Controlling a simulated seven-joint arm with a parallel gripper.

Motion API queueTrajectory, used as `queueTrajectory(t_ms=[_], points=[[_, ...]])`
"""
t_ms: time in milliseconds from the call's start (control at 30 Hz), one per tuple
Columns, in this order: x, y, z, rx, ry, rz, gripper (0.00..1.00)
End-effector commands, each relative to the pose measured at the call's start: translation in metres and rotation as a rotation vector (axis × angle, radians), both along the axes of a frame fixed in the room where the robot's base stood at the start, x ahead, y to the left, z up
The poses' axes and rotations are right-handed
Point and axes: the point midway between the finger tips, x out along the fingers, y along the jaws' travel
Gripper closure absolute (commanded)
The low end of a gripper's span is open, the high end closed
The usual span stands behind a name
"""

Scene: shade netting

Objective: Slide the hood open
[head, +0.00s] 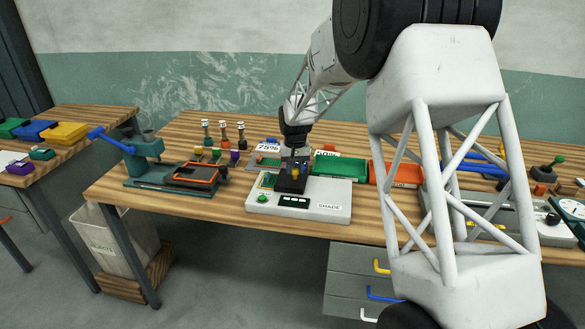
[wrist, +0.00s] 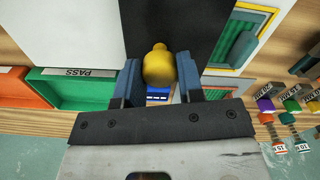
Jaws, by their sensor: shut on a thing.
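The shade meter (head: 325,194) is a low white box marked "SHADE" near the table's front edge, with a green button and a dark display on its front. Its black hood (wrist: 190,22) lies on top and also shows in the head view (head: 290,184). A yellow knob (wrist: 158,66) stands up from the hood. My gripper (wrist: 158,78) has its blue fingers on both sides of the knob and is shut on it. In the head view my gripper (head: 296,168) is over the hood. A green panel with a yellow frame (wrist: 240,40) shows beside the hood.
A green tray (head: 340,167) marked "PASS" in the wrist view and a red-orange tray (head: 398,175) stand behind the meter. Several small bottles (head: 222,133) stand at the back left. A teal press (head: 142,158) is at left.

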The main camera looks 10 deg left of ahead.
Motion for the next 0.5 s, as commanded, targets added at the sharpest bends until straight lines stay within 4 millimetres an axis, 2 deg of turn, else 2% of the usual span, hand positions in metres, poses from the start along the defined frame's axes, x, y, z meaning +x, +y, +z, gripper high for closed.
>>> queueTrajectory(t_ms=[500], points=[[0.000, -0.098, 0.000, 0.000, 0.001, -0.004, 1.00]])
